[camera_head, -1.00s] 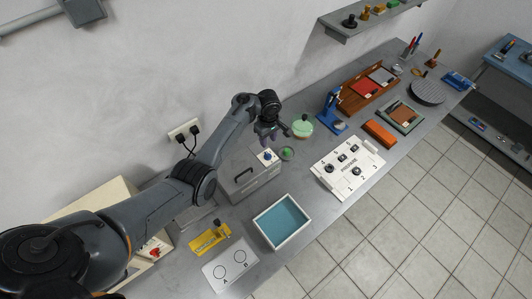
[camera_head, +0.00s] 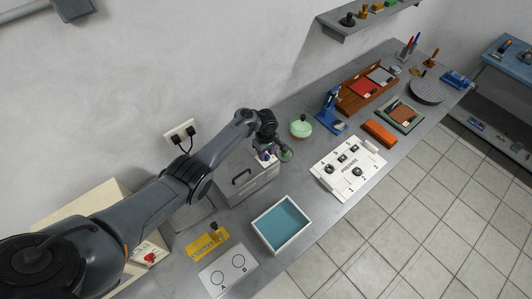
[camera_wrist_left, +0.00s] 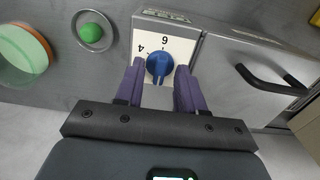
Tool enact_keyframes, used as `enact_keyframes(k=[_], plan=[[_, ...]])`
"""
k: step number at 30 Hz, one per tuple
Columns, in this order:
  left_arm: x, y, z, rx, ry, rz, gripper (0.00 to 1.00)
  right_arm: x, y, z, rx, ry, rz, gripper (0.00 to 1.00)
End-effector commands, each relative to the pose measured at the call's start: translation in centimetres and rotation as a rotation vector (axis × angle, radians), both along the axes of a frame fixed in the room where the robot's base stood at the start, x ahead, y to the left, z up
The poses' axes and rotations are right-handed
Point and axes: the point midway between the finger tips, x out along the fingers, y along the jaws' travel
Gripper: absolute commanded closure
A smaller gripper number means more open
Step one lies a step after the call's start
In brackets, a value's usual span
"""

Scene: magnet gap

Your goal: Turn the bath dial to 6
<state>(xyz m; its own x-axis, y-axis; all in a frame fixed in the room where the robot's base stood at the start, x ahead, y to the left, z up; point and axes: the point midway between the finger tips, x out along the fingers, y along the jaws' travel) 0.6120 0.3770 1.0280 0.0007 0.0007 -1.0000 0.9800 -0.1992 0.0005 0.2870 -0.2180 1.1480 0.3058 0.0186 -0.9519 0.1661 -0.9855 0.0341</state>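The blue bath dial (camera_wrist_left: 159,64) sits on a white plate (camera_wrist_left: 180,46) marked 4 and 6 in the left wrist view. I cannot tell for sure which number it points at. The dial is on the end of the grey bath box (camera_head: 262,184), and in the head view the gripper mostly hides it. My left gripper (camera_wrist_left: 160,70) is open, with a purple finger on either side of the dial and a gap to each. It also shows over the box end in the head view (camera_head: 268,155). My right gripper is not in view.
The box has a black handle (camera_wrist_left: 270,80). A blue-lined tray (camera_head: 260,237) and a white numbered board (camera_head: 348,168) lie towards the front.

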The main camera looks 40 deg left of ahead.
Motion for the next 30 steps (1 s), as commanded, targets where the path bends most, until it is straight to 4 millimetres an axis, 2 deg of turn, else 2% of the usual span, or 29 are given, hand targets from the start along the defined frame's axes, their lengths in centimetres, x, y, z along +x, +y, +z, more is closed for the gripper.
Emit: enact_keyframes(k=[2, 10, 22, 30], plan=[[0.0, 0.0, 0.0, 0.000, 0.000, 0.000, 0.62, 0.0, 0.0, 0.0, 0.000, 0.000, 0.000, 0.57], [0.0, 0.0, 0.0, 0.000, 0.000, 0.000, 1.00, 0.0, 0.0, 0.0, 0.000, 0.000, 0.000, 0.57], [0.0, 0.0, 0.1, 0.000, 0.001, -0.033, 1.00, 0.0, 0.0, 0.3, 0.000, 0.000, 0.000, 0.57], [-0.1, -0.1, 0.2, 0.000, 0.002, -0.181, 1.00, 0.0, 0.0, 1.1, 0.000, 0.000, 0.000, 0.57]])
